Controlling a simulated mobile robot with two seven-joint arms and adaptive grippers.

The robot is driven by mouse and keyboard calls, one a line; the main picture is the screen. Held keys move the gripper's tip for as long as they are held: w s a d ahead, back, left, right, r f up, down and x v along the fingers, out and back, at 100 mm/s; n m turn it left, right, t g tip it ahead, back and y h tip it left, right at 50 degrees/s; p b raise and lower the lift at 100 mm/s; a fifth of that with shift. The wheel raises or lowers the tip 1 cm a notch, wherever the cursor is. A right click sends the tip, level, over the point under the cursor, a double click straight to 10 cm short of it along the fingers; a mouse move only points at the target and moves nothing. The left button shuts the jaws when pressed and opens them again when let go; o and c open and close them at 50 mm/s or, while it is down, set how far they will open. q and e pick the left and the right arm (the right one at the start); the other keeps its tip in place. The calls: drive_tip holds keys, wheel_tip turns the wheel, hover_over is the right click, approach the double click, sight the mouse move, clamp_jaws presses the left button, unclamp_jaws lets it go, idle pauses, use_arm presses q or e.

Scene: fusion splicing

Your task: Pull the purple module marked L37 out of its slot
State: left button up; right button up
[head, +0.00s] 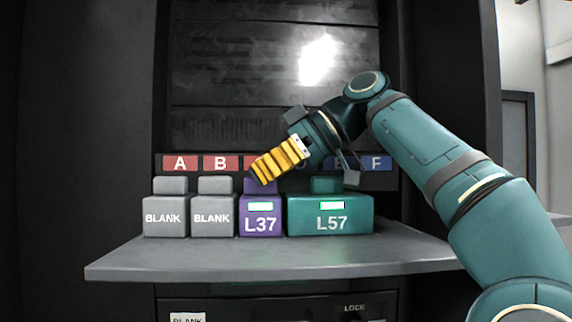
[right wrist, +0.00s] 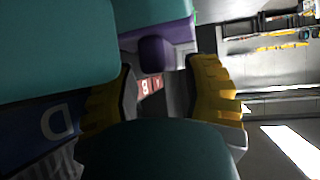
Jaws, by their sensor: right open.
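The purple module marked L37 (head: 260,225) sits upright in the row on the grey shelf, under the red slot labels. In the head view the yellow fingers of my right gripper (head: 264,172) partly cover its top handle. In the right wrist view the purple handle (right wrist: 156,53) shows beyond the two yellow fingertips, roughly between their lines. My right gripper (right wrist: 158,92) is open and empty, and a gap shows between the fingers and the handle. My left gripper is in neither view.
A wide teal module L57 (head: 330,224) stands directly right of L37. Two grey BLANK modules (head: 166,217) (head: 212,217) stand to its left. The grey shelf (head: 250,260) is clear in front. Lettered labels A (head: 180,163) and F (head: 376,163) run above.

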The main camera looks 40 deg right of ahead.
drive_tip(key=shift+w+a+f, duration=0.25)
drive_tip(key=shift+a+f, duration=0.1)
clamp_jaws()
drive_tip(key=shift+s+a, duration=0.1)
idle(0.3)
